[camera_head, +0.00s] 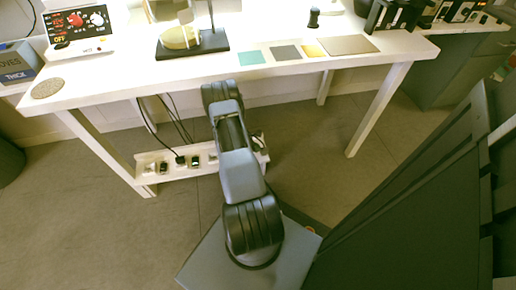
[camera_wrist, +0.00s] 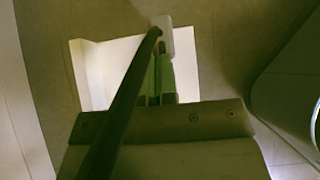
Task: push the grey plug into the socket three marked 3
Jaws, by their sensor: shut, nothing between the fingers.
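A white socket strip (camera_head: 178,174) stands low under the table in the head view, with several dark sockets or plugs in a row. A black plug with a cable (camera_head: 180,159) sits in its middle part. The right part is partly hidden by my arm. The number marks are too small to read, and I cannot tell which piece is the grey plug. In the wrist view my gripper (camera_wrist: 158,75) is shut and empty, its fingers pointing towards a pale block (camera_wrist: 163,33). A dark cable-like strip crosses in front of the fingers. The head view does not show my fingertips.
The white table (camera_head: 120,87) stands above the strip, its front edge close to my arm. Its legs (camera_head: 378,108) stand left and right. Dark cables (camera_head: 150,118) hang behind. A large dark panel fills the right side.

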